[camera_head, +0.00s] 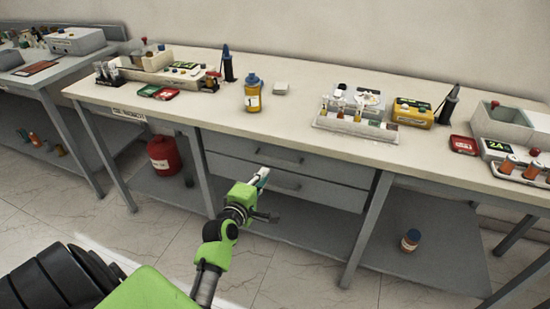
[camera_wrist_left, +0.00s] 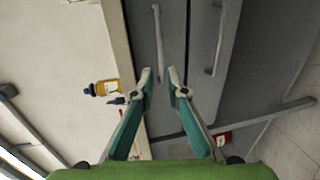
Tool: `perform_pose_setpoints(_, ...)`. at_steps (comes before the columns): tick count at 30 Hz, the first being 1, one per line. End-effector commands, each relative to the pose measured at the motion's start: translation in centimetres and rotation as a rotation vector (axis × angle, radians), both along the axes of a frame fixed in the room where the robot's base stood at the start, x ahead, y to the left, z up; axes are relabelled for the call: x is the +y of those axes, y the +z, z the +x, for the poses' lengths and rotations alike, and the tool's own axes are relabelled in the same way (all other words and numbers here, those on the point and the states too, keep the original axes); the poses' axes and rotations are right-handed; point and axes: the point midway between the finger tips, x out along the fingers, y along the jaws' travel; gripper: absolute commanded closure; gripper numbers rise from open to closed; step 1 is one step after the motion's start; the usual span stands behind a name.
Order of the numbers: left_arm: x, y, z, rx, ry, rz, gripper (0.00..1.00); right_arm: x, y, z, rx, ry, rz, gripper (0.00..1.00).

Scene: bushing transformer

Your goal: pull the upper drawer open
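The upper drawer (camera_head: 245,150) is a grey front under the tabletop, and it looks closed. Its bar handle (camera_head: 280,157) also shows in the left wrist view (camera_wrist_left: 157,40). The lower drawer (camera_head: 325,193) is just beneath, partly hidden by my gripper. My left gripper (camera_head: 262,178) is in front of the drawers. In the left wrist view its open fingers (camera_wrist_left: 161,76) appear on either side of the near end of the upper handle. I cannot tell whether they touch it. My right gripper is not in view.
The tabletop (camera_head: 210,112) above the drawers holds a yellow bottle (camera_head: 253,95), sample racks and trays. Grey table legs (camera_head: 366,230) stand beside the drawers. A red canister (camera_head: 164,156) and a small brown bottle (camera_head: 410,240) are on the low shelf (camera_head: 320,238).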

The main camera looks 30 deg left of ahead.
Motion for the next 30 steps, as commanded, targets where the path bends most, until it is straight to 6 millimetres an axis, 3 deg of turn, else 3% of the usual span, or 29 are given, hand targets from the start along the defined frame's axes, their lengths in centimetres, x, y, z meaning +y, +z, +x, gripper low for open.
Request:
perform_pose_setpoints(5, 0.8, -0.6, 3.2, -0.001, -0.002, 0.003, 0.86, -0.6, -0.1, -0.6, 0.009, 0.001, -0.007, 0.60)
perform_pose_setpoints(18, 2.4, -2.1, 10.0, 0.001, -0.001, 0.005, 0.86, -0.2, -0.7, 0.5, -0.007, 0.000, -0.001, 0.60)
perform_pose_setpoints(30, 2.8, -2.4, 11.6, 0.001, -0.001, 0.006, 0.86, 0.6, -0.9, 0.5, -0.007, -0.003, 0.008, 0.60)
